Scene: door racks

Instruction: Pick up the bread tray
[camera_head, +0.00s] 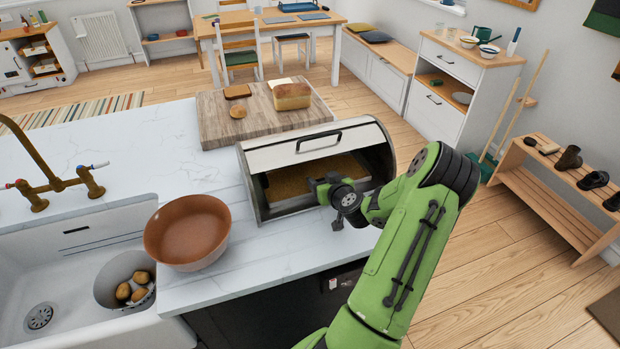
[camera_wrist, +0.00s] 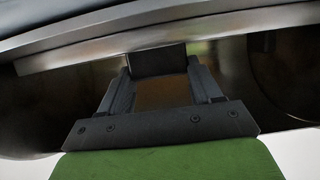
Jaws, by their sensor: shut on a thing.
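The bread tray (camera_head: 296,182) shows as a tan-brown flat surface inside the metal bread box. Its far parts are hidden by the box lid and walls. My gripper (camera_head: 325,187) reaches into the box's front opening from the right and is shut on the tray, though the contact itself is small and dark. In the wrist view, my gripper's fingers (camera_wrist: 160,75) point into the dark box. A brown patch of the tray (camera_wrist: 160,95) shows between them.
The bread box (camera_head: 385,158) has its lid (camera_head: 290,152) with a black handle partly raised above my gripper. A board (camera_head: 215,125) with bread (camera_head: 292,97) stands behind it. A brown bowl (camera_head: 188,232) is on the counter to the left, beside the sink (camera_head: 70,290).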

